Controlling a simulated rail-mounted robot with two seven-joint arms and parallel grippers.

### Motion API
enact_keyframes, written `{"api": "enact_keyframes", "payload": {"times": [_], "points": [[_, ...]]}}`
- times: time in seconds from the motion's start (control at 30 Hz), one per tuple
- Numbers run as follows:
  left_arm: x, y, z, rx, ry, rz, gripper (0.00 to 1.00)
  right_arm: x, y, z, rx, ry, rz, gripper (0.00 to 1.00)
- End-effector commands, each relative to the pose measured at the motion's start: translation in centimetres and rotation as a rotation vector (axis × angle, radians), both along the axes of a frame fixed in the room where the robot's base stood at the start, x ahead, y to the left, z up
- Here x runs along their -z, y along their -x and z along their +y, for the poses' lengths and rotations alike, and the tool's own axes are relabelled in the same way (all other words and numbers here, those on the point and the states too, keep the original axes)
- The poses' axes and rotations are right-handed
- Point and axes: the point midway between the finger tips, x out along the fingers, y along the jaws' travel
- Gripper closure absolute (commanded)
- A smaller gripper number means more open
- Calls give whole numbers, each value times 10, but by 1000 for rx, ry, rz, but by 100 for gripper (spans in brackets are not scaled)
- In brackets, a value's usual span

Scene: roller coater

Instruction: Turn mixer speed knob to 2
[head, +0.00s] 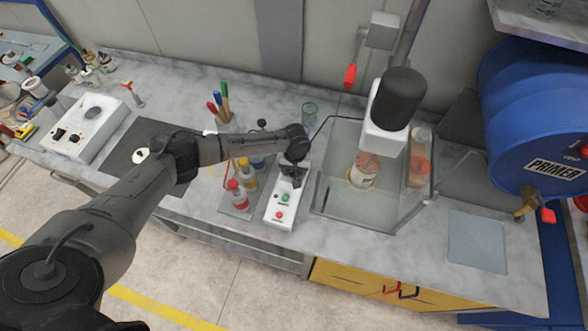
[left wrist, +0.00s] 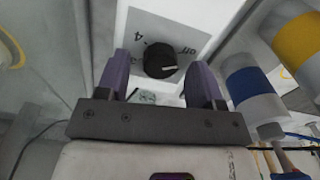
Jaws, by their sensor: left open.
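The mixer's white control box (head: 280,208) stands on the bench in the head view, with a green and a red button on its front half. My left gripper (head: 291,176) is over its far half and hides the knob there. In the left wrist view the black speed knob (left wrist: 159,57) has a white pointer mark, on a dial plate where "off" and "4" can be read. My left gripper (left wrist: 160,82) is open, its two purple fingers on either side of the knob. I cannot tell whether they touch it. My right gripper is not in view.
Bottles with red and yellow caps (head: 239,193) stand close left of the control box. The mixer (head: 386,134) stands to its right, over a container (head: 363,171) in a clear-walled enclosure. A blue primer drum (head: 535,120) is at the right. The front right bench is mostly clear.

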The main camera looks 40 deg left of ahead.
Motion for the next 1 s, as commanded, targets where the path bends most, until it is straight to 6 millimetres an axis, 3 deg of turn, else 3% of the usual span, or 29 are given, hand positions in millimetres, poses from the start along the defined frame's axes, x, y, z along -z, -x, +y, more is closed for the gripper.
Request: {"api": "enact_keyframes", "payload": {"times": [0.47,1.0], "points": [[8,0,0,1,0,0,39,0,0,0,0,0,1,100],[8,0,0,0,0,0,88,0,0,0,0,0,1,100]]}}
